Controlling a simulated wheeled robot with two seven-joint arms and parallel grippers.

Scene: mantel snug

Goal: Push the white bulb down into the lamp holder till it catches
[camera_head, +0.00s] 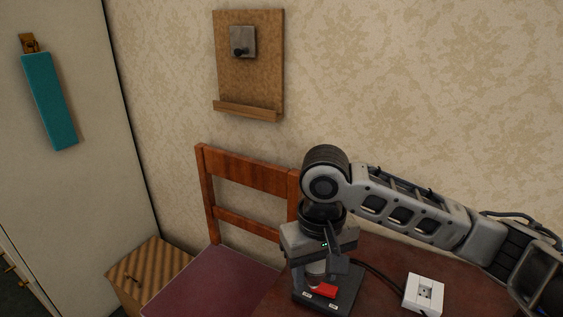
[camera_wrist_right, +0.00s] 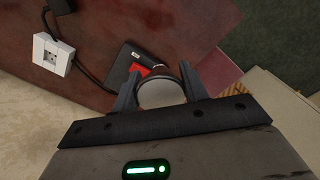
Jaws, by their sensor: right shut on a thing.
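The white bulb (camera_wrist_right: 161,94) sits between the two fingers of my right gripper (camera_wrist_right: 160,72), which is shut on it. In the head view the right gripper (camera_head: 317,270) points straight down over the lamp's dark base, and a pale part of the bulb (camera_head: 316,268) shows between its fingers. The lamp base (camera_head: 347,293) stands on the table and carries a red part (camera_head: 325,290) and small white labels. The holder itself is hidden under the bulb and gripper, so I cannot tell whether the bulb touches it or is seated. My left gripper is not in view.
A white socket box (camera_head: 424,292) stands on the dark red table (camera_head: 385,258), right of the lamp, with a black cable beside it. A wooden chair (camera_head: 245,175) stands at the left. A board with a hook (camera_head: 262,75) hangs on the wall.

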